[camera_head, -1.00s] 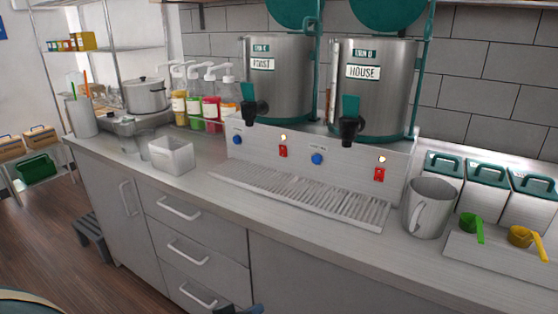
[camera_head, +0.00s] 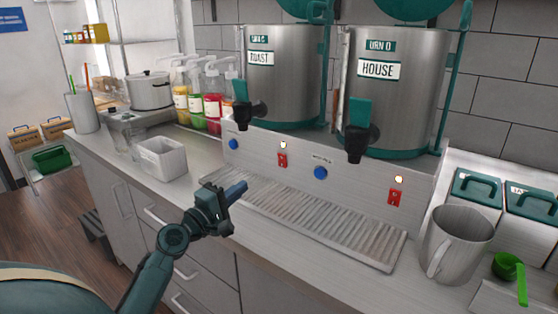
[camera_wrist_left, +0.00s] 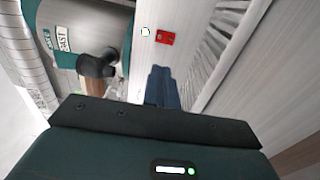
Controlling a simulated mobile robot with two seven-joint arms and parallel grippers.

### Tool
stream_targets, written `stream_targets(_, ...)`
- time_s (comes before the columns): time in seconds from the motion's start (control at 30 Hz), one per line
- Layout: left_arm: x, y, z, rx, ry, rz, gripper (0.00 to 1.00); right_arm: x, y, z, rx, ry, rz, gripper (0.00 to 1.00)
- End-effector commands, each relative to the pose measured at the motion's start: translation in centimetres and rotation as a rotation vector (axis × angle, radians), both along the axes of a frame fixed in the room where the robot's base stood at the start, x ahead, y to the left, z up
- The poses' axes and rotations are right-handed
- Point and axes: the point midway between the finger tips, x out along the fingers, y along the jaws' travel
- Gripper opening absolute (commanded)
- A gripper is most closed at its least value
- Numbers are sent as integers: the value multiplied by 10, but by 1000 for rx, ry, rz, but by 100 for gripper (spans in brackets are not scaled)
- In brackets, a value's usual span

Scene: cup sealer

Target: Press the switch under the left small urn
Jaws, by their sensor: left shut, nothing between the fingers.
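The left small urn (camera_head: 285,75) is a steel cylinder labelled ROAST with a black tap, and it also shows in the left wrist view (camera_wrist_left: 85,35). Under it on the machine's front panel is a red switch (camera_head: 283,160) with a lit lamp (camera_head: 283,145) above. The red switch also shows in the left wrist view (camera_wrist_left: 165,39). My left gripper (camera_head: 240,188) is shut and empty, above the left end of the drip tray, below and left of the switch and apart from it. Its blue fingertips (camera_wrist_left: 160,85) point toward the panel. My right gripper is not in view.
The right urn (camera_head: 395,85), labelled HOUSE, has its own red switch (camera_head: 394,197). Blue knobs (camera_head: 320,172) sit on the panel. The drip tray (camera_head: 310,215) lies in front. A steel pitcher (camera_head: 455,240) stands right, and a square container (camera_head: 162,157) left.

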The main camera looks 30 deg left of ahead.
Motion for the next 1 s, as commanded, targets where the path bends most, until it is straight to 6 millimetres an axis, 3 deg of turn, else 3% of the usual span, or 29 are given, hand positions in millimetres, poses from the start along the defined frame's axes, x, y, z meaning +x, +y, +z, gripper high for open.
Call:
stream_targets(0.37, 8, -1, 2, 0, -1, 0, 0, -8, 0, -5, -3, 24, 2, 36)
stream_targets(0.8, 94, -7, 14, 0, -2, 0, 0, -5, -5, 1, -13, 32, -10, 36)
stream_targets(1.0, 125, -10, 16, 0, 0, 0, 0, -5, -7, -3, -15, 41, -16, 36)
